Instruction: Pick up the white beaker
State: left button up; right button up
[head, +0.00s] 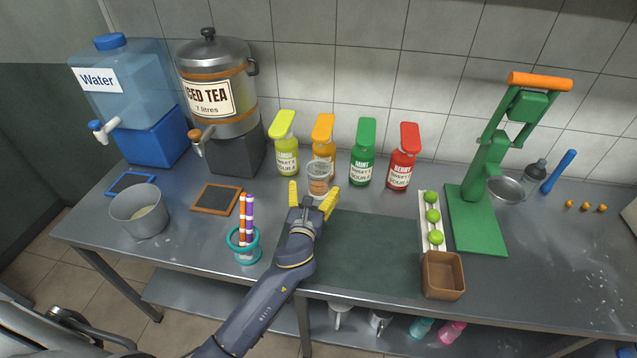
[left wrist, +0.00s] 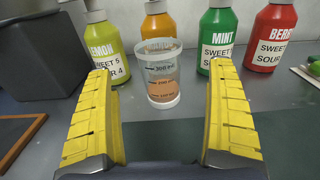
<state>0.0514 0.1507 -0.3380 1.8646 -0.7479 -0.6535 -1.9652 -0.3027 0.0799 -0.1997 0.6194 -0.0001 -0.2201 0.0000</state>
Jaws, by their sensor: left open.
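The white beaker (head: 319,178) is a small clear measuring cup with a whitish rim and base and dark markings. It stands upright on the steel counter in front of the orange bottle. My left gripper (head: 314,200) has yellow fingers and is open and empty. Its fingertips (left wrist: 160,68) spread to either side of the beaker, not touching it. My right gripper is not in view.
Lemon (head: 287,155), orange (head: 323,134), mint (head: 362,160) and berry (head: 401,165) bottles stand close behind the beaker. A teal straw holder (head: 245,256) is left of my arm. A dark mat (head: 370,250) lies to the right, before limes and the green press (head: 478,220).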

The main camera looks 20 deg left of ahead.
aim_at(321, 164)
pick_arm(q)
jog(key=shift+w+a+f, duration=0.1)
jog(key=shift+w+a, duration=0.1)
jog(key=shift+w, duration=1.3)
jog(key=shift+w+a+r, duration=0.1)
jog(key=shift+w+a, duration=0.05)
jog(key=shift+w, duration=1.3)
jog(key=shift+w+a+f, duration=0.1)
jog(key=shift+w+a, duration=0.1)
jog(key=shift+w, duration=1.3)
jog(key=c, duration=1.7)
